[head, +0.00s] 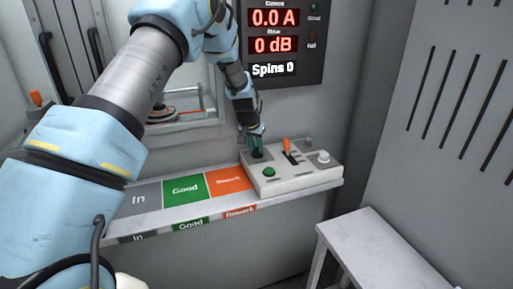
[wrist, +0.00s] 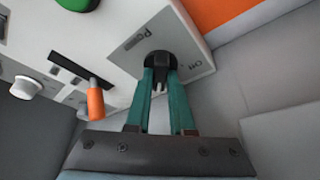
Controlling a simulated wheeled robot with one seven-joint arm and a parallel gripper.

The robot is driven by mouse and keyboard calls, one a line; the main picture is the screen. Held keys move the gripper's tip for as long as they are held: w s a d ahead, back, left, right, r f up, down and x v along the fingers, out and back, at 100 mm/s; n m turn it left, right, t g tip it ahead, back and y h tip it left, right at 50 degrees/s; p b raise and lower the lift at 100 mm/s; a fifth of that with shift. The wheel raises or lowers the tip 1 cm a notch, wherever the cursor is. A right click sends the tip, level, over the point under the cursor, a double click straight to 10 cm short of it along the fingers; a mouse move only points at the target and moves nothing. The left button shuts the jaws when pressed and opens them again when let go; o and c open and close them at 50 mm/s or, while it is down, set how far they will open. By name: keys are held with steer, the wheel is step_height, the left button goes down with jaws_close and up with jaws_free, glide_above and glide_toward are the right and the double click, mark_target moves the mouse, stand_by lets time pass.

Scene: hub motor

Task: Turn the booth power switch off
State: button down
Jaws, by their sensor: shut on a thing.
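The booth power switch is a black knob (wrist: 158,60) on the pale control box (head: 300,179), beside lettering that seems to read "Power" in the wrist view. A short label next to it is hard to read. My gripper (wrist: 160,76) has its two teal fingers closed on the sides of the knob. In the head view my gripper (head: 256,145) reaches down to the back left corner of the box, and its fingers mostly hide the knob. I cannot tell which setting the knob points to.
The box also carries a green button (head: 269,172), an orange lever (head: 287,146) and a white knob (head: 323,157). The shelf (head: 145,199) has In, Good and Rework zones. A display (head: 276,40) reads 0.0 A, 0 dB, Spins 0. A bench (head: 375,245) stands at right.

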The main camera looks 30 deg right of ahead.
steer(key=shift+s+n, duration=0.1)
steer(key=shift+n, duration=0.2)
steer(key=n, duration=0.1)
steer(key=n+t+y, duration=0.1)
steer(key=n, duration=0.1)
steer(key=shift+d+n, duration=0.2)
steer(key=shift+n, duration=0.1)
steer(key=n+y, duration=0.2)
steer(key=n, duration=0.2)
steer(key=shift+n+t, duration=0.3)
steer(key=shift+t, duration=0.1)
steer(key=n+y, duration=0.1)
steer(key=n, duration=0.3)
steer(key=shift+d+f+n+y+b, duration=0.1)
steer(key=shift+d+n+y+b, duration=0.05)
steer(key=shift+n+y+b, duration=0.2)
steer(key=n+y, duration=0.1)
steer(key=n, duration=0.1)
steer(key=n+b, duration=0.1)
steer(key=n, duration=0.1)
steer(key=shift+d+g+y, duration=0.1)
steer(key=shift+g+y, duration=0.25)
steer(key=shift+g, duration=0.05)
steer(key=shift+n, duration=0.25)
steer(key=c, duration=0.8)
jaws_free()
steer(key=shift+b, duration=0.3)
steer(key=b+v, duration=0.2)
steer(key=v, duration=0.9)
